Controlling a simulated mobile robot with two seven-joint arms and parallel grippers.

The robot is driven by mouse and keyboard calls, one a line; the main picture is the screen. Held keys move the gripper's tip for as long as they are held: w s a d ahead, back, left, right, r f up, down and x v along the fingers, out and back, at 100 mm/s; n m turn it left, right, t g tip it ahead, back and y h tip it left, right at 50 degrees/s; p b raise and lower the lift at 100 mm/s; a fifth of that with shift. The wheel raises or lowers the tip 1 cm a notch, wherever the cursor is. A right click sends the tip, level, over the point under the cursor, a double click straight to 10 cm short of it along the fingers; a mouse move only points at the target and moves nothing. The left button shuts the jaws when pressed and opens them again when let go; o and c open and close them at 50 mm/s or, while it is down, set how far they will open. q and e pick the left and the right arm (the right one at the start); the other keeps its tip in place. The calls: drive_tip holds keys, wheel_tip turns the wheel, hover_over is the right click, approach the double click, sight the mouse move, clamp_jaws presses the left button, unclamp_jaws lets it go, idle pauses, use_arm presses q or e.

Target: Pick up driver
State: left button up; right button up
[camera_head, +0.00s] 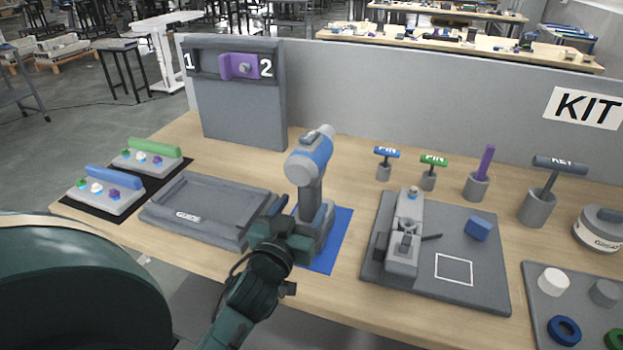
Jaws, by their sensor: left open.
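The driver (311,158) is grey and blue. It stands upright on a grey holder at the middle of the table, with its head up and its handle down. A blue mat (338,238) lies under the holder. My left gripper (290,217) is open, low beside the near left side of the driver's handle and the holder. It partly hides the holder, and I cannot tell whether it touches either. The driver is not held off its holder. My right gripper is not in view.
A grey guide tray (166,213) is left of the gripper. A grey panel (245,115) with a purple slider stands behind. A grey plate (465,290) with a clamp and blue block is to the right. Pins and a key (549,172) stand in holders at the back right.

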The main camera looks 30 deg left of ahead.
use_arm(q)
drive_tip(key=x, duration=0.2)
drive_tip(key=p+x, duration=0.1)
drive_tip(key=x, duration=0.1)
drive_tip(key=shift+d+r, duration=0.2)
drive_tip(key=shift+d, duration=0.1)
drive_tip(key=shift+w+a+f, duration=0.1)
drive_tip(key=shift+w+a, duration=0.05)
drive_tip(key=shift+w, duration=0.4)
drive_tip(key=shift+c, duration=0.3)
clamp_jaws()
drive_tip(key=shift+r, duration=0.25)
